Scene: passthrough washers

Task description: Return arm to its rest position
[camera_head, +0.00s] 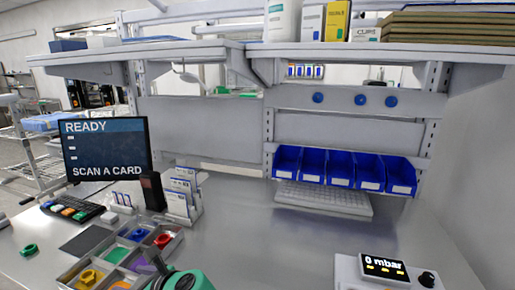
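A rounded green and grey part (180,280) comes in at the bottom edge, in front of the sorting tray. It is cut off by the frame, and I cannot tell whether it belongs to one of my arms. The compartment tray (98,262) at the lower left holds coloured ring-like pieces, among them a green one (117,254), a red one (162,241) and a yellow one (89,277). A separate green ring (28,250) lies on the table left of the tray.
A monitor (105,147) reads "READY, SCAN A CARD". A card rack (182,196) stands right of it. Blue bins (341,168) hang above a keyboard (323,199). A gauge box (384,270) reading "0 mbar" sits at the lower right. The middle of the table (265,250) is clear.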

